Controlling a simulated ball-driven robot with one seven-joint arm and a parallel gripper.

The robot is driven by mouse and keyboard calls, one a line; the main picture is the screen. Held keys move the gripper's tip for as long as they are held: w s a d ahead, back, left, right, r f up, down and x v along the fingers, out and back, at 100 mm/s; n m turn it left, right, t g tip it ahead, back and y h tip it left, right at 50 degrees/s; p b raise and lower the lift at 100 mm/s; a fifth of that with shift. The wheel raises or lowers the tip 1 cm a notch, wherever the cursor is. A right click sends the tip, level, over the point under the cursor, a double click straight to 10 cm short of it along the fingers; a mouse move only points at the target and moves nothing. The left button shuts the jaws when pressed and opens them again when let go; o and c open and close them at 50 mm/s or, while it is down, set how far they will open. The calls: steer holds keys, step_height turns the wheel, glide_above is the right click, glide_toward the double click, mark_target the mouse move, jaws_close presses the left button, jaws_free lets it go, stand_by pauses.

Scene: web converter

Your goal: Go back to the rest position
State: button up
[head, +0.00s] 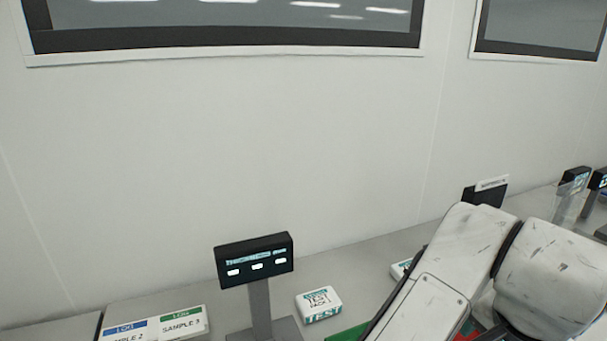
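My gripper is not in view. Only white links of my arm show, at the lower right, and they cover part of the counter behind them. No mark for a rest position is visible.
A grey counter (362,254) runs along a white wall. On it stand a black display on a post (254,262), a white box marked TEST (318,304) and sample cards (155,326). More small displays (573,181) stand at the right. Green and red surfaces lie partly hidden by my arm.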

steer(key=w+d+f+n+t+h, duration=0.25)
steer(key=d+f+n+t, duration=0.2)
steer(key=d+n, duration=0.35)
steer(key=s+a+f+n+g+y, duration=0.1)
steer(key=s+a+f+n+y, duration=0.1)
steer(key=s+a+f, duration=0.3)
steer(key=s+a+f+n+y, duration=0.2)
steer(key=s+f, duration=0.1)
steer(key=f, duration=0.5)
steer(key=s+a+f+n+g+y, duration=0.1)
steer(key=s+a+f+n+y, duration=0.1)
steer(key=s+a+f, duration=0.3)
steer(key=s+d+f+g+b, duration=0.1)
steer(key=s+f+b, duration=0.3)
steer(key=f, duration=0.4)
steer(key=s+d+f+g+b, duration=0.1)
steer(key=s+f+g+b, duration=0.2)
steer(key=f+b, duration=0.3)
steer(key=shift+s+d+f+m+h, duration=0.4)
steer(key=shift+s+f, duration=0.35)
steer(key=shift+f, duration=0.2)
